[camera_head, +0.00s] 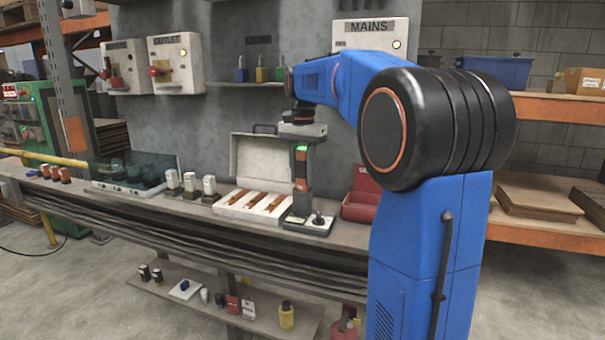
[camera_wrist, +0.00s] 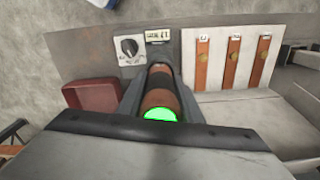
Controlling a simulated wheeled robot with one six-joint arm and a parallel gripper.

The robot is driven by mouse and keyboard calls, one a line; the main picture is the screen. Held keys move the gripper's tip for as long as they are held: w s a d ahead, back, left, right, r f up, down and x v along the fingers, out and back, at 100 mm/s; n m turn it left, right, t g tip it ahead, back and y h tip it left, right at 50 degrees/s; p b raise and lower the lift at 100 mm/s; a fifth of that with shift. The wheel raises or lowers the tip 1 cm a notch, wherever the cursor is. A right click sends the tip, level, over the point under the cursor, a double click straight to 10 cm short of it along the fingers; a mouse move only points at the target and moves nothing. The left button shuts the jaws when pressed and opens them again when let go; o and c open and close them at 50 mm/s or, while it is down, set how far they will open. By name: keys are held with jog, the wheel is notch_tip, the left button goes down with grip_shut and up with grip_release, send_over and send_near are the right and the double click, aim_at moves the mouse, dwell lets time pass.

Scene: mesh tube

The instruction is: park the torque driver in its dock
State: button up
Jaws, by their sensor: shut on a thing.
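The torque driver (camera_head: 301,172) is a dark upright tool with an orange-brown band and a lit green patch near its top. My gripper (camera_head: 301,140) is shut around its upper part. In the wrist view the driver (camera_wrist: 160,98) shows end-on between the two dark fingers of my gripper (camera_wrist: 160,101), its green light toward me. The likely dock is a small dark-rimmed tray (camera_head: 308,228) with a pale panel and a black knob, at the bench front. The driver's lower end is over or at this tray. I cannot tell whether it is seated.
A red box (camera_head: 360,207) stands close on the right. Pale-capped items (camera_head: 190,184) and a glass-lidded unit (camera_head: 135,172) are farther left. Wall boxes (camera_head: 180,63) hang behind.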

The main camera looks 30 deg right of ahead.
jog(key=shift+f, duration=0.3)
dwell(0.5)
jog(key=o, duration=1.3)
jog(key=shift+c, duration=0.2)
notch_tip(320, 180, up, 17)
jog(key=shift+r, duration=0.15)
jog(key=s+a+f+n+t, duration=0.1)
jog(key=s+a+f+n, duration=0.2)
jog(key=s+a+f, duration=0.3)
jog(key=s+a+f+n+t, duration=0.1)
jog(key=s+a+f+n, duration=0.35)
jog(key=s+f, duration=0.4)
jog(key=s+a+f+n+t, duration=0.1)
jog(key=s+a+f+n, duration=0.1)
jog(key=s+f, duration=0.6)
jog(key=s+a+f+n+t, duration=0.1)
jog(key=s+a+f+n, duration=0.2)
jog(key=s+f, duration=0.4)
notch_tip(320, 180, down, 6)
jog(key=shift+s+f+t, duration=0.1)
jog(key=shift+s+t, duration=0.25)
jog(key=shift+t, duration=0.05)
jog(key=shift+a+n, duration=0.1)
jog(key=shift+n, duration=0.15)
